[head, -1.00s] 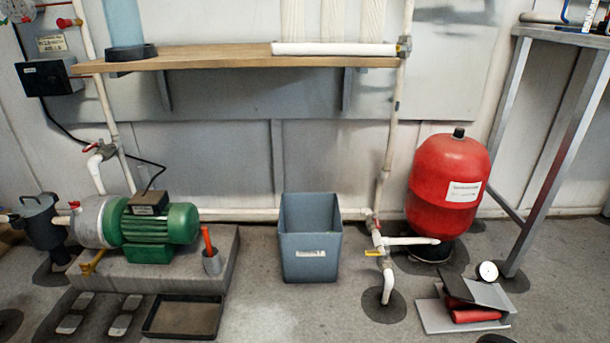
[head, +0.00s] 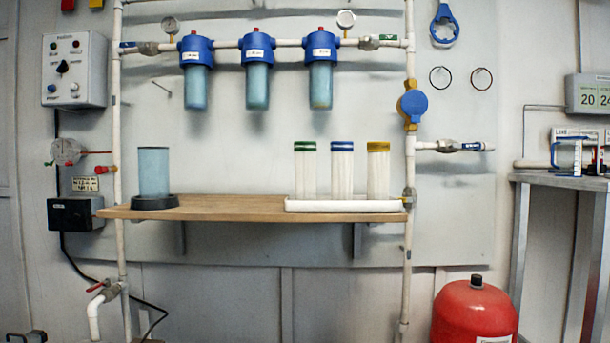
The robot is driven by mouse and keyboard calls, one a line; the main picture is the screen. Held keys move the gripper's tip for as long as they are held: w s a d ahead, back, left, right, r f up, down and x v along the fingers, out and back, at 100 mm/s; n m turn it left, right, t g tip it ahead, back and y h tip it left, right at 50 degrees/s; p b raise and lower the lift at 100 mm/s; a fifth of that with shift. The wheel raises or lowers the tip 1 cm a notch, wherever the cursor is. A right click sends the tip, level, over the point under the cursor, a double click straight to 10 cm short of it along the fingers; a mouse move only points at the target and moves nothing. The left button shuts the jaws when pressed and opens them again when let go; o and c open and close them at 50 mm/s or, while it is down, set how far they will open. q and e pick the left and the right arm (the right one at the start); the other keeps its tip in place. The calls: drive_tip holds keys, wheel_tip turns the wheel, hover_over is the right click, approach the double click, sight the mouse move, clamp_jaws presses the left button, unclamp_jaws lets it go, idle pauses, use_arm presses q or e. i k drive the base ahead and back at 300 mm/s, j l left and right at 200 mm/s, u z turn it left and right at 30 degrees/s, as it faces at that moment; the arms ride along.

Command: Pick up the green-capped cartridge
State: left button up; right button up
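The green-capped cartridge (head: 305,172) stands upright at the left end of a row of three white cartridges on the wooden shelf (head: 240,208). Its green band is at the top, and its foot is behind the raised lip of a white holder (head: 340,205). The blue-capped cartridge (head: 342,173) stands to its right, and the yellow-capped cartridge (head: 378,174) is at the right end. Neither of my grippers shows in the head view.
A clear blue cup (head: 153,172) stands in a black ring on the shelf's left. Three blue filter housings (head: 257,75) hang above from a white pipe. Vertical pipes flank the shelf. A red tank (head: 474,312) is below right. The shelf's middle is clear.

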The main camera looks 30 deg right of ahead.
sight(305, 151)
drive_tip(key=i+l+u, duration=0.25)
drive_tip(key=l, duration=0.55)
drive_tip(key=l+u, duration=0.3)
drive_tip(key=l, duration=0.55)
